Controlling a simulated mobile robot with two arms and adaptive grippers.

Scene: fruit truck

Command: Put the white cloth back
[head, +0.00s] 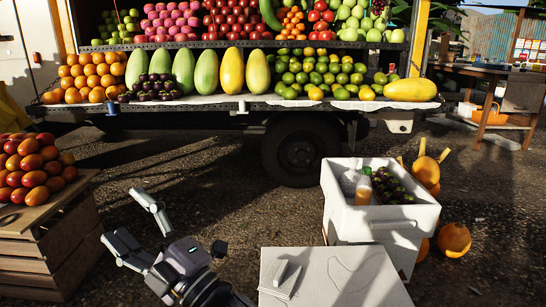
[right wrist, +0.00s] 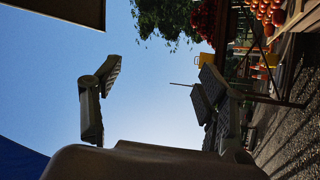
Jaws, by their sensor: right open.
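White cloth-like material (head: 350,104) shows along the front edge of the truck shelf, under the limes, with its edge hanging slightly over. I cannot tell whether it is the task's cloth. My right gripper (head: 121,215) is open and empty at the lower left of the head view, above the ground and in front of the truck, well apart from the shelf. In the right wrist view its fingers (right wrist: 152,88) stand wide apart with only sky between them. My left gripper is not in view.
A wooden crate of orange-red fruit (head: 36,234) stands at left. A white box (head: 382,222) with a bottle and dark fruit stands at right, near pumpkins (head: 454,240). A flat pale surface (head: 345,275) is at bottom centre. The truck shelf (head: 210,105) spans the back. Open ground lies between.

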